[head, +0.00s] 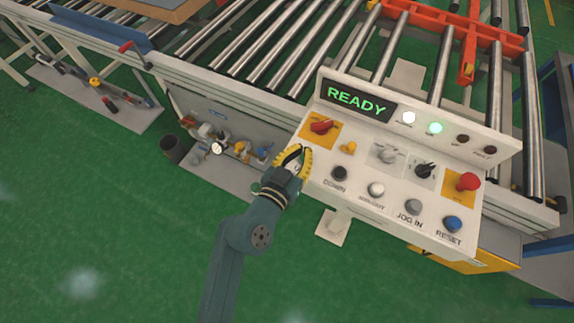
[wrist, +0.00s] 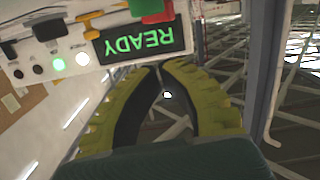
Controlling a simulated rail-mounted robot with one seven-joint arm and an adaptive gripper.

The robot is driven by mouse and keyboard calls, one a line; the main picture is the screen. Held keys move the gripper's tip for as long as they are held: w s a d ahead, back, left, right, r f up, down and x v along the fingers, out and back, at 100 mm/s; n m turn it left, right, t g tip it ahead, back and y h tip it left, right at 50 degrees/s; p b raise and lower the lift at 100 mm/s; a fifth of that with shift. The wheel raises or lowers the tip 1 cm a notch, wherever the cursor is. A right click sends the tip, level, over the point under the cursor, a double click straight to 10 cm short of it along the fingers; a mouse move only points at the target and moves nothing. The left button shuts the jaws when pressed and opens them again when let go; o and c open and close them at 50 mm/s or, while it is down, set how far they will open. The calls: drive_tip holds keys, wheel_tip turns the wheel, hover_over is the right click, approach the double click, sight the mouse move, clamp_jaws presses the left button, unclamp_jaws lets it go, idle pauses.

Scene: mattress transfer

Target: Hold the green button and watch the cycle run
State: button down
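The control panel (head: 360,180) has a green READY display (head: 356,98), which shows upside down in the wrist view (wrist: 138,42). My gripper (head: 302,152) is at the panel's left edge, its yellow fingers curving in so the tips nearly meet, with nothing visible between them. The fingertips also show in the wrist view (wrist: 161,66), beside the display. No green button is clear in the head view; my gripper covers part of the panel's left edge. A small green piece (wrist: 143,7) shows by a red handle (wrist: 158,15) at the wrist view's top; I cannot tell if it is the button.
White (head: 409,118) and green (head: 435,127) lamps are lit. A red mushroom button (head: 467,182), a blue RESET button (head: 453,224) and a black DOWN button (head: 340,173) are on the panel. Roller conveyors (head: 275,40) lie behind. Green floor (head: 110,220) is open at left.

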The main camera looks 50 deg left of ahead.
drive_tip(key=f+v, duration=0.1)
drive_tip(key=v, duration=0.7)
drive_tip(key=shift+s+d+r+b, duration=0.2)
drive_tip(key=shift+s+d+b, duration=0.15)
